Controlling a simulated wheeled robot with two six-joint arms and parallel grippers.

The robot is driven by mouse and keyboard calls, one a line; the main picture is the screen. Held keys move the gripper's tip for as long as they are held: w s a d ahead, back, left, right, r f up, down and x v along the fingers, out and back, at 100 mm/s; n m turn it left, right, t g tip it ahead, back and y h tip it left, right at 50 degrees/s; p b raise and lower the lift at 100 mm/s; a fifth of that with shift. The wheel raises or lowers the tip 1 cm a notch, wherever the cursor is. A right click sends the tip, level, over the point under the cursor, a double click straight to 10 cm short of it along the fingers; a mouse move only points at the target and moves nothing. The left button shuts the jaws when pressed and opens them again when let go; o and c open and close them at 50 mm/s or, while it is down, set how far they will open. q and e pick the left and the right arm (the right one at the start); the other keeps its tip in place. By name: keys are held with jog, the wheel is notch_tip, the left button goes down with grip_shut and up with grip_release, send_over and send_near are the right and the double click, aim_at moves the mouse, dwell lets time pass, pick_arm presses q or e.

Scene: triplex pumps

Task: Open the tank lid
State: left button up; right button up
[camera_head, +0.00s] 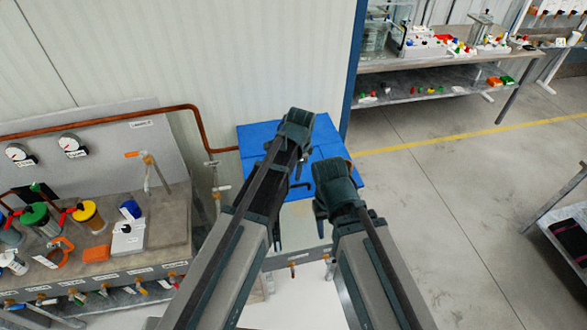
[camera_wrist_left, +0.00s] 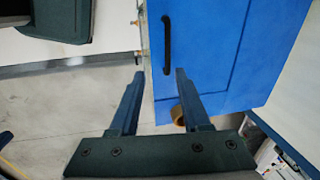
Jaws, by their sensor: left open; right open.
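The tank lid (camera_head: 254,138) is a flat blue panel by the wall in the head view. It also fills the upper right of the left wrist view (camera_wrist_left: 210,60), lying closed as far as I see. Its black handle (camera_wrist_left: 167,45) runs near the lid's left edge there. My left gripper (camera_wrist_left: 160,76) is open and empty, its fingertips just short of the handle and apart from it. In the head view my left arm covers part of the lid. My right gripper (camera_head: 321,226) is open beside the lid's right front corner, mostly hidden by its own wrist.
A grey bench (camera_head: 165,225) with gauges, coloured pots and valves stands at the left. A copper pipe (camera_head: 195,125) runs along the wall towards the tank. A blue post (camera_head: 352,70) rises beside the lid.

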aim_at(294, 186)
pick_arm(q)
jog(key=shift+w+r+m, duration=0.3)
jog(key=shift+w+r, duration=0.35)
jog(key=shift+r, duration=0.05)
pick_arm(e)
jog(key=shift+r, duration=0.65)
pick_arm(q)
jog(key=shift+f, duration=0.15)
pick_arm(e)
jog(key=shift+f, duration=0.1)
pick_arm(q)
jog(key=w+f+b, duration=0.1)
jog(key=f+b, duration=0.7)
jog(key=f, duration=0.1)
jog(key=w+a+f+b, duration=0.1)
jog(key=f+b, duration=0.3)
jog(key=b, duration=0.1)
jog(key=shift+w+f, duration=0.15)
jog(key=shift+w, duration=0.15)
pick_arm(e)
notch_tip(294, 186, down, 13)
jog(key=shift+f, duration=0.2)
pick_arm(q)
jog(key=shift+c, duration=0.2)
grip_shut()
pick_arm(e)
jog(key=shift+r, duration=0.1)
